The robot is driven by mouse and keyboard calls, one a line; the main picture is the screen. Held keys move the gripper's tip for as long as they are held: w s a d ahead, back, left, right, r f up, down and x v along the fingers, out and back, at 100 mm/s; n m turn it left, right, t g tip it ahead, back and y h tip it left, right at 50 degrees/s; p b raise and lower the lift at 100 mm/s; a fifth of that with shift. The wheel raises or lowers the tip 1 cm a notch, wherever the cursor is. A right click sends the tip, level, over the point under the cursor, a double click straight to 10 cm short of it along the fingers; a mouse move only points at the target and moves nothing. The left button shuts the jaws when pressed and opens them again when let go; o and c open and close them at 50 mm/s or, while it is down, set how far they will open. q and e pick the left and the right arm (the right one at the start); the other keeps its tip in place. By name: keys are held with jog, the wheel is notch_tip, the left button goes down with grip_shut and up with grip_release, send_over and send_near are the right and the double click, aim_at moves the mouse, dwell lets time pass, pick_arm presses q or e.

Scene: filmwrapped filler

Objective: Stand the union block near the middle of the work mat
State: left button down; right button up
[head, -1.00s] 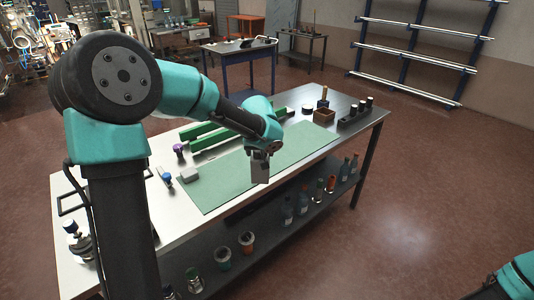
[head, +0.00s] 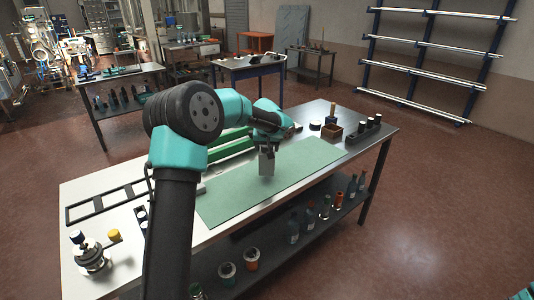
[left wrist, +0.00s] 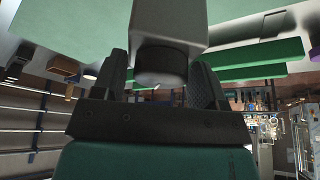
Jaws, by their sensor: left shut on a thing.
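The union block (head: 267,164) is a pale grey block, held upright by my left gripper (head: 267,148), which is shut on it. In the head view it shows against the middle of the green work mat (head: 222,207). I cannot tell whether its lower end touches the mat or hangs just above it. In the left wrist view the block (left wrist: 168,20) sticks out past the fingers (left wrist: 162,85), with a dark round part between them. My right gripper is out of view; only a bit of teal arm shows at the lower right.
Green bars (head: 232,148) lie behind the mat. A brown box (head: 332,133) and a dark rack of cylinders (head: 364,130) stand at the back right. A black frame (head: 105,203) and a valve-like fitting (head: 91,253) are at left. The mat around the block is clear.

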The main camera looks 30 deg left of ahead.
pick_arm(q)
jog(key=shift+w+a, duration=0.15)
jog(key=shift+w, duration=0.05)
jog(key=shift+w+a, duration=0.15)
jog(key=shift+w, duration=0.1)
jog(key=shift+f, duration=1.9)
jog(key=shift+c, duration=0.8)
grip_release()
jog(key=v, duration=1.2)
